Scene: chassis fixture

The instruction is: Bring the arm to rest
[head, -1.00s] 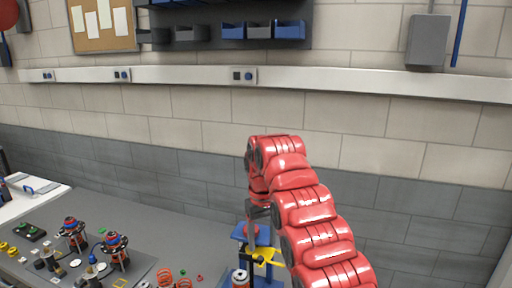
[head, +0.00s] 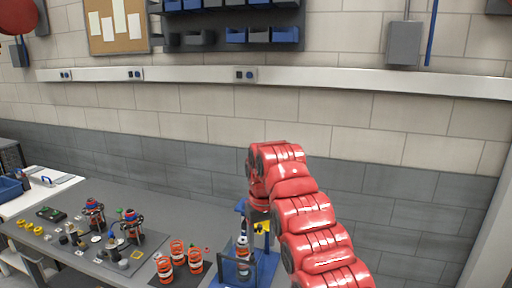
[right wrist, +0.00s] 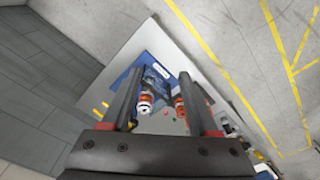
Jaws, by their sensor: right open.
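My right arm is red and comes in from the lower right of the head view. Its gripper (head: 258,222) points down over a blue fixture (head: 268,262) on the grey bench, partly hidden by the arm. In the right wrist view the two dark fingers of my right gripper (right wrist: 160,92) stand wide apart with nothing held between them. Beyond them lie the blue fixture (right wrist: 157,72) and an orange-and-white part (right wrist: 145,103). My left gripper is in neither view.
Several orange coil parts (head: 178,252) stand on a dark mat left of the fixture. Farther left are assemblies with red and blue tops (head: 132,224), small parts and yellow rings (head: 28,225). A brick wall with a rail (head: 300,78) rises behind the bench.

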